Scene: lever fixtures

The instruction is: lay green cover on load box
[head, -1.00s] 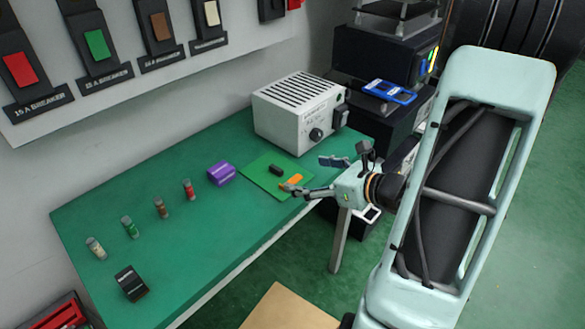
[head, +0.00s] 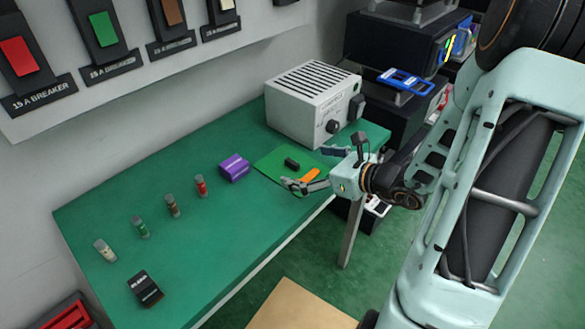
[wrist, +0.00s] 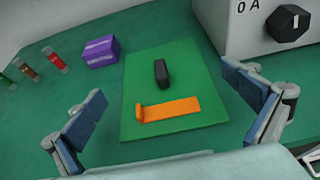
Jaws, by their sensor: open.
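The green cover (head: 272,160) is a flat green sheet lying on the table, with a black block-like grip (wrist: 161,72) and an orange strip (wrist: 170,109) on top. It fills the middle of the wrist view (wrist: 196,78). The load box appears to be the pale grey vented box (head: 305,105) with a dark dial, standing behind the cover; its lower corner shows at the wrist view's upper right (wrist: 232,35). My gripper (head: 308,168) is open and empty beside the cover at the table's front edge. In the wrist view its fingers flank the cover, apart from the grip.
A purple block (head: 234,168) lies left of the cover. A black block (head: 145,289) sits near the front left. Breakers hang on the wall panel. A dark equipment stack (head: 395,55) stands right of the box.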

